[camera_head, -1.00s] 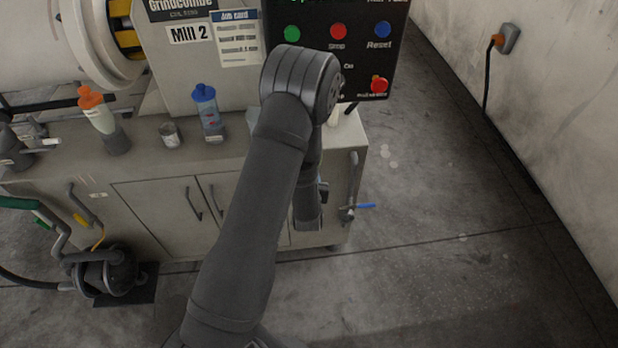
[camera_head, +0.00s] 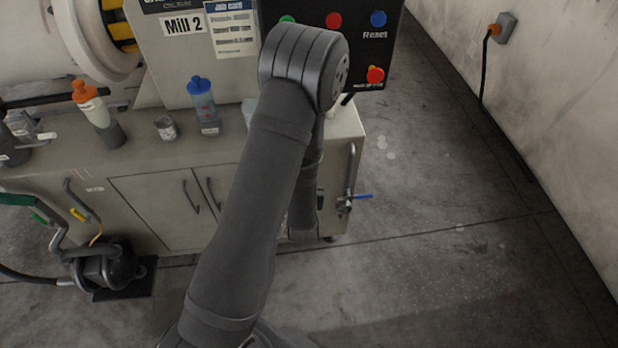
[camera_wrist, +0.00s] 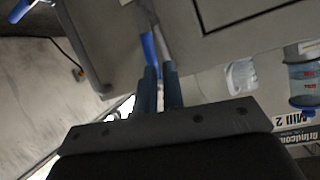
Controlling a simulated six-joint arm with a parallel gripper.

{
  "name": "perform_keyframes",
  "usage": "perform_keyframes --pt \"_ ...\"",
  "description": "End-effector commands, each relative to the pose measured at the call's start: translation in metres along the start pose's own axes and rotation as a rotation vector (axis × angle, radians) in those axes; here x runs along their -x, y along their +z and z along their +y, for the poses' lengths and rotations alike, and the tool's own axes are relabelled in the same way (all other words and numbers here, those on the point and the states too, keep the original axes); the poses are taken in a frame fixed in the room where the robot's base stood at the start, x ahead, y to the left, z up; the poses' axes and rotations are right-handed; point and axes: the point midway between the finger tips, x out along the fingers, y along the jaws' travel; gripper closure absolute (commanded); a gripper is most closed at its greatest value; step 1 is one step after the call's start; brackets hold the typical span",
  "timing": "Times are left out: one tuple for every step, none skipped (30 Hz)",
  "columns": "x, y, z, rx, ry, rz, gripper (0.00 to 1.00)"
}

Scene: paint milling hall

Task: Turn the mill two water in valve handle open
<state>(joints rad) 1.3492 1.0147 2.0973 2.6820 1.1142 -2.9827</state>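A valve (camera_head: 345,201) with a blue lever handle (camera_head: 364,197) is on the right end of the Mill 2 cabinet, below a grey vertical pipe (camera_head: 351,165). The lever points right, roughly level. A blue lever also shows at the top left of the wrist view (camera_wrist: 20,9). My gripper (camera_wrist: 160,68) has two narrow dark fingers close together, with a thin gap. A blue strip and a pale grey strip show at their tips; I cannot tell what they belong to. In the camera_head view my arm hides the gripper, in front of the cabinet's right part.
The Mill 2 cabinet (camera_head: 150,215) carries an orange-capped bottle (camera_head: 97,112), a blue-capped bottle (camera_head: 203,105) and a small can (camera_head: 166,128). A button panel (camera_head: 392,40) stands above. A pump (camera_head: 105,270) sits at lower left. The floor right of the cabinet is clear.

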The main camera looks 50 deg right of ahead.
Motion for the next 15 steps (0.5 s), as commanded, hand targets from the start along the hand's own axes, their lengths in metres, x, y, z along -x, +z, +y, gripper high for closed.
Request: perform_keyframes --pt "-0.004 0.004 -0.014 0.004 -0.037 -0.023 1.0" --pt "-0.006 0.008 -0.023 0.005 -0.062 -0.041 1.0" --pt "-0.009 0.009 -0.031 0.002 -0.092 -0.055 1.0" --pt "-0.01 0.004 -0.028 -0.011 -0.107 -0.045 1.0" --pt "-0.012 -0.001 -0.028 -0.022 -0.128 -0.041 1.0" --pt "-0.014 -0.006 -0.029 -0.035 -0.159 -0.039 1.0" --pt "-0.016 -0.01 -0.03 -0.045 -0.183 -0.038 1.0" --pt "-0.017 -0.014 -0.031 -0.055 -0.206 -0.038 1.0" --pt "-0.019 -0.02 -0.031 -0.068 -0.237 -0.039 1.0" --pt "-0.02 -0.024 -0.031 -0.077 -0.259 -0.042 1.0" --pt "-0.02 -0.027 -0.031 -0.085 -0.282 -0.046 1.0" --pt "-0.021 -0.032 -0.03 -0.094 -0.311 -0.053 1.0" --pt "-0.021 -0.035 -0.03 -0.101 -0.332 -0.061 1.0" --pt "-0.022 -0.038 -0.029 -0.107 -0.353 -0.069 1.0" --pt "-0.022 -0.042 -0.028 -0.113 -0.378 -0.081 1.0"
